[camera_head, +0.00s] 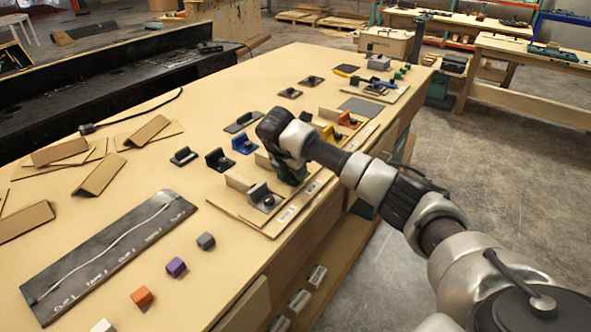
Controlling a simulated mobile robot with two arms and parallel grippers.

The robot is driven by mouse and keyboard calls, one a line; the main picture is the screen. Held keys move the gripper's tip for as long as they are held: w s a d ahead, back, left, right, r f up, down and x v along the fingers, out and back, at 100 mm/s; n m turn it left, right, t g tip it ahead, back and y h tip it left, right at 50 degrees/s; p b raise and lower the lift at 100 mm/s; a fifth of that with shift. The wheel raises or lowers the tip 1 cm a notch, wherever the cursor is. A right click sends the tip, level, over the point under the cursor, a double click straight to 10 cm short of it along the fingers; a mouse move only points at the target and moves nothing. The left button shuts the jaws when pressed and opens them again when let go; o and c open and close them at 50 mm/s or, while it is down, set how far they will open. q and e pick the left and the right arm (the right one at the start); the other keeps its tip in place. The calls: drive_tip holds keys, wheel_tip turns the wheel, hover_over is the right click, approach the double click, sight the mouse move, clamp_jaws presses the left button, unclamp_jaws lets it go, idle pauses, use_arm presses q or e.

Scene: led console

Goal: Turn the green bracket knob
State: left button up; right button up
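A dark green bracket (291,174) sits on the board at the right side of the workbench, in the row of brackets. It is mostly hidden under my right gripper (284,152), and I cannot make out its knob. My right arm comes in from the right, and its black gripper points down at the green bracket. The fingers are hidden or too dark to tell whether they are open, shut or touching the bracket. My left gripper is not in view.
A grey bracket (264,196) stands close in front. Blue (244,144) and black (218,159) brackets stand left of the gripper; yellow (327,130) and orange (347,119) ones stand behind the arm. Coloured cubes, including a purple one (176,267), and a dark cable board (110,254) lie nearer.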

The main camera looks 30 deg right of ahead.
drive_tip(key=shift+w+r, duration=0.15)
drive_tip(key=shift+r, duration=0.15)
idle(0.5)
drive_tip(key=o, duration=0.7)
drive_tip(key=shift+f, duration=0.1)
